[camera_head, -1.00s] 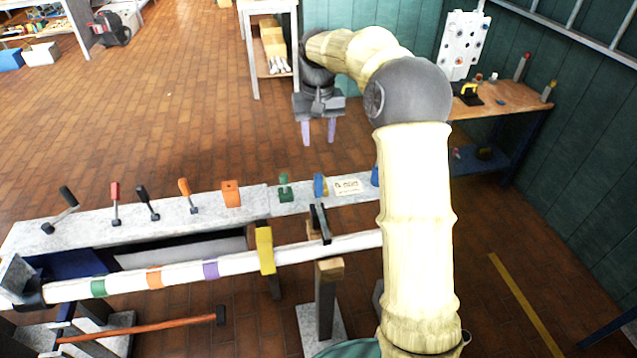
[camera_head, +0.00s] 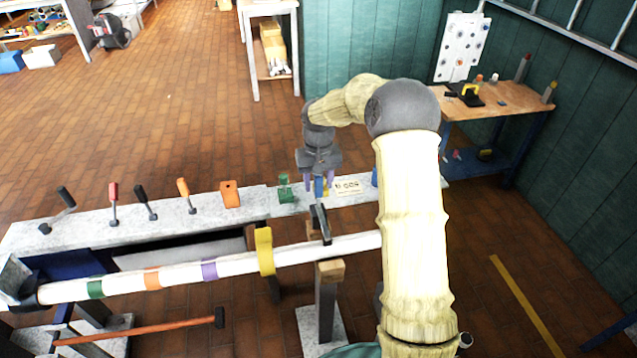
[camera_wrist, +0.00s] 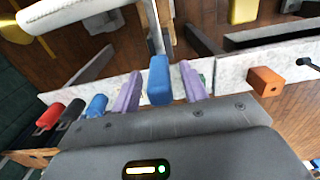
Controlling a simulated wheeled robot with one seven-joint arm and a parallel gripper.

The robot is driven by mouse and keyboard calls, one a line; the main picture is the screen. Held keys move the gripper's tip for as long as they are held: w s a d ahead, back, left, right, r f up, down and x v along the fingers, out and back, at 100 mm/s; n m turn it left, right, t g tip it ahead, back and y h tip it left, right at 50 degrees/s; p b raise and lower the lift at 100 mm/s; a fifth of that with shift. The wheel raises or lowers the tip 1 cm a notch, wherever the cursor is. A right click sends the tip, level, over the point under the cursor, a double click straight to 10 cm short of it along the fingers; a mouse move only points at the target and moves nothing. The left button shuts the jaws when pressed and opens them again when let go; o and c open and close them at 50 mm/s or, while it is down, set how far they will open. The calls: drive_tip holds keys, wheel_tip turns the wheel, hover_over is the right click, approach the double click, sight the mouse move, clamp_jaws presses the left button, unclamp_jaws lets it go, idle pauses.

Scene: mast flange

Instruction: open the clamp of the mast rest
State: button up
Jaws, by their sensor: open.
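A white mast (camera_head: 190,274) with coloured bands lies across the scene. A dark clamp bar (camera_head: 320,223) stands over it above a wood-topped post (camera_head: 330,270). In the wrist view the blue handle (camera_wrist: 159,82) sits between the two fingers of my gripper (camera_wrist: 160,72), with no clear contact on either.
Along the pale rail (camera_head: 100,228) stand a green handle (camera_head: 285,188), an orange block (camera_head: 230,194) and several levers. A label plate (camera_head: 348,187) lies right of the blue handle. A yellow band (camera_head: 265,250) wraps the mast. A wooden workbench (camera_head: 500,98) stands at the back right.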

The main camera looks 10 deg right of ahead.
drive_tip(key=shift+f, duration=0.2)
drive_tip(key=shift+c, duration=0.4)
clamp_jaws()
